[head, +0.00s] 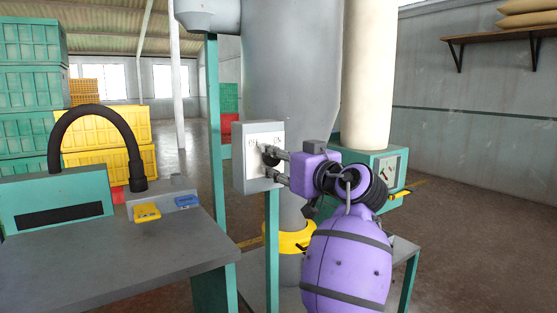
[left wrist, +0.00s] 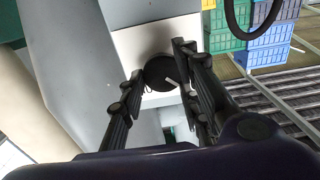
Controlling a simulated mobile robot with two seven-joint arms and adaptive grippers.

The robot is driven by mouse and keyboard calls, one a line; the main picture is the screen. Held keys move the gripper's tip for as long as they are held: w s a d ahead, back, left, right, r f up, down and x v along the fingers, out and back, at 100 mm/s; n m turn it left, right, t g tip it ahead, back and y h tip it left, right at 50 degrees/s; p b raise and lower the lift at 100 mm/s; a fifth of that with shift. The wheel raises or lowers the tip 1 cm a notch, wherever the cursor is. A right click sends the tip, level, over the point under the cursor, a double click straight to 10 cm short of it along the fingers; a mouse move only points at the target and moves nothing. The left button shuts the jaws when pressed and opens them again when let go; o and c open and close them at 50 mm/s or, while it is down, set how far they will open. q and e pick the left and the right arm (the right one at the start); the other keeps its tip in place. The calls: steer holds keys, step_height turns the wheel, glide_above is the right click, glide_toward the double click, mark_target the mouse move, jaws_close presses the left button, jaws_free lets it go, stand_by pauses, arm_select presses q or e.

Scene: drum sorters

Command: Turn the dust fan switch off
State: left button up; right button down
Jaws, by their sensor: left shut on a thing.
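The dust fan switch is a grey box (head: 258,135) with a white front plate, mounted on a green post in the middle of the head view. It has a round black knob (left wrist: 160,72) with a white mark, seen between the fingers in the left wrist view. Lettering above the knob is too small to read surely. My left gripper (head: 273,163) reaches the plate from the right and is shut on the knob, one finger on each side. The fingers partly hide the knob in the head view. My right gripper is not in view.
A grey table (head: 110,245) with a black hose (head: 95,112) and yellow and blue scoop-like pieces stands at the left. A large grey cylinder (head: 290,70) rises behind the switch. A green cabinet with a dial (head: 392,168) is right of it. Stacked crates (head: 110,128) stand behind.

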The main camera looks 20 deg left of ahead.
arm_select(q)
steer(key=o, duration=0.9)
steer(key=shift+w+d, duration=0.15)
steer(key=shift+d, duration=0.1)
steer(key=shift+o, duration=0.5)
steer(key=shift+w+f, duration=0.1)
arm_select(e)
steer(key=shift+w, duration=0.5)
arm_select(q)
steer(key=v, duration=1.2)
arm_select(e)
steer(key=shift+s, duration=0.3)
arm_select(q)
steer(key=shift+a, duration=0.1)
